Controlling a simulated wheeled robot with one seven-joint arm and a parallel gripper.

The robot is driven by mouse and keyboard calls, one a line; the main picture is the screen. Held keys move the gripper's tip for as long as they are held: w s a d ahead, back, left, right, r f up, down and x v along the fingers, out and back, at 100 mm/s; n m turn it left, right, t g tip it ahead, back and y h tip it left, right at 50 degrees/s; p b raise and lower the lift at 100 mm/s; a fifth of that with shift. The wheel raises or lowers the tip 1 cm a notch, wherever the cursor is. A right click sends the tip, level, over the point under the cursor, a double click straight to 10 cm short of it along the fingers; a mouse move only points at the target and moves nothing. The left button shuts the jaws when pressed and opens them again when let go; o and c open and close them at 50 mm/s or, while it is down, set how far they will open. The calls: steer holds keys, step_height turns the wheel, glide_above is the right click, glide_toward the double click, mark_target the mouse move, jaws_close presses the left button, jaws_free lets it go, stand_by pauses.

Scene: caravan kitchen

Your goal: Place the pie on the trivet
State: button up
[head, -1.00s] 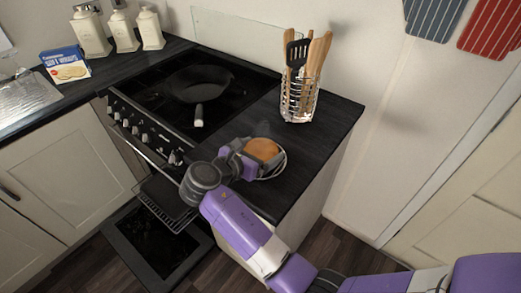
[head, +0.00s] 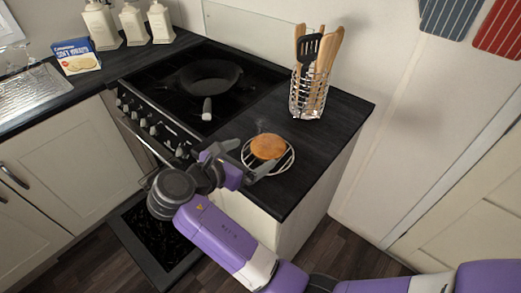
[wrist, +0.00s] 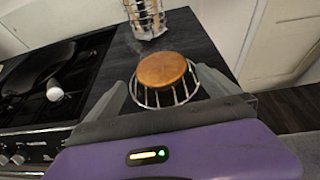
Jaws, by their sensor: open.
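The pie (head: 268,147), a round golden-brown disc, sits on the round white wire trivet (head: 287,163) on the dark counter. In the wrist view the pie (wrist: 162,69) rests toward the trivet's far left side, and the wire trivet (wrist: 183,94) shows at its right and near side. My gripper (head: 247,160) is at the near left edge of the trivet. In the wrist view my gripper (wrist: 180,98) has its fingers spread wide, with nothing held between them. The pie is beyond the fingers, apart from them.
A wire holder with utensils (head: 309,94) stands behind the trivet. The hob with a frying pan (head: 209,78) is to the left. The oven door (head: 155,228) hangs open below. Bare counter (head: 325,140) lies right of the trivet.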

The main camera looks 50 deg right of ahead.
steer(key=shift+v, duration=1.5)
